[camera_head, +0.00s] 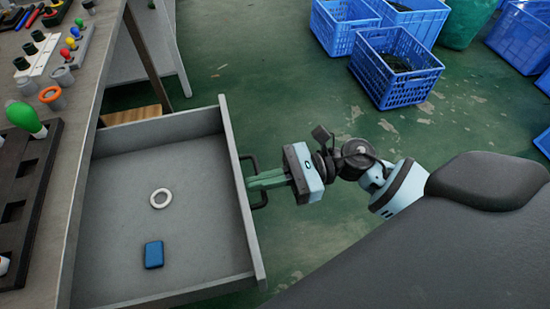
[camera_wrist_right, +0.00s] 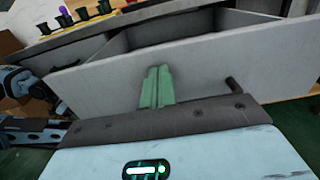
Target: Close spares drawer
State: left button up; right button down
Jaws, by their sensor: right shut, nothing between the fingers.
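The grey spares drawer (camera_head: 195,225) is pulled out from under the workbench at the left of the head view. A white ring (camera_head: 161,198) and a blue block (camera_head: 154,254) lie in it. Its dark bar handle (camera_head: 258,203) is on the front panel. My right gripper (camera_head: 252,183) is shut, its green fingers at the front panel by the handle. In the right wrist view the shut green fingers (camera_wrist_right: 157,88) point at the drawer front (camera_wrist_right: 205,70), with one handle post (camera_wrist_right: 232,83) to their right. I cannot tell whether the fingertips touch the panel. My left gripper is not in view.
The workbench (camera_head: 75,105) carries pegs, coloured knobs and a dark slotted board (camera_head: 28,190). Blue crates (camera_head: 395,78) stand on the green floor at the back right. The floor between the drawer and the crates is clear.

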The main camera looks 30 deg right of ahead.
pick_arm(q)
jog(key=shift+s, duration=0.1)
pick_arm(e)
jog(key=shift+a, duration=0.15)
jog(key=x, duration=2.7)
jog(key=shift+w+a+f, duration=0.1)
jog(key=shift+a, duration=0.2)
jog(key=shift+w+a+b, duration=0.15)
jog(key=shift+a+b, duration=0.15)
jog(key=shift+a, duration=0.2)
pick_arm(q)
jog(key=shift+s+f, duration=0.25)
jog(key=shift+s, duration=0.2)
pick_arm(e)
jog(key=shift+a, duration=0.1)
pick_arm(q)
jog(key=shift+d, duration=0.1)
